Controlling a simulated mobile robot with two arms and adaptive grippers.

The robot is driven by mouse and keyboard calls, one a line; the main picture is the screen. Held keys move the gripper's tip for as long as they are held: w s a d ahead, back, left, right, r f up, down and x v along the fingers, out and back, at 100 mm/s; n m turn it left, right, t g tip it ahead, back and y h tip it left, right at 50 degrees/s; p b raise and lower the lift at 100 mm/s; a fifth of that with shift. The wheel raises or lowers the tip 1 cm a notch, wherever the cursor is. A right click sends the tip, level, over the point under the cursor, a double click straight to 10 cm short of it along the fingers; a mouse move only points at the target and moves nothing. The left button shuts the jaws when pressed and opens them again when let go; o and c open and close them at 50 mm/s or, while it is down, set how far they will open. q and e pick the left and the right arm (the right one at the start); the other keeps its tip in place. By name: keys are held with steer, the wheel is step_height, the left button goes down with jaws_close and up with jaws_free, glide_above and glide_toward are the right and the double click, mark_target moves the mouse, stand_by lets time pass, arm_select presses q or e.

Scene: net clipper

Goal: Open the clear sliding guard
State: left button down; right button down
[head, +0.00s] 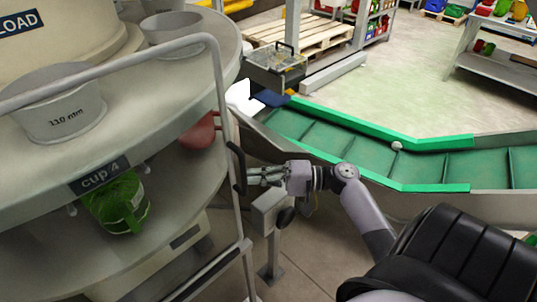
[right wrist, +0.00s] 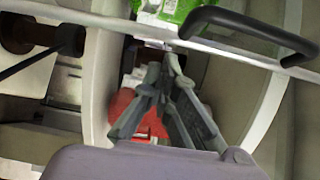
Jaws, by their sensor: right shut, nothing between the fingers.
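The clear guard shows as a grey tube frame (head: 222,90) in front of the round machine, on the left of the head view. Its pane is too clear to make out. A black handle (head: 236,167) sits on the frame's right upright. My right gripper (head: 252,177) is just right of the handle, its fingers pointing left toward it. In the right wrist view the fingers (right wrist: 171,62) are together and empty, and the black handle (right wrist: 250,22) lies beyond them at the upper right, outside the fingers. My left gripper is not in view.
Behind the frame are grey cups (head: 55,108), a green net bag (head: 120,203) under the "cup 4" label and a red item (head: 200,132). A green conveyor (head: 330,142) runs behind my right arm. A grey post (head: 270,235) stands below the gripper.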

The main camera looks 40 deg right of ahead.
steer(key=shift+s+a, duration=0.1)
steer(key=shift+a, duration=0.35)
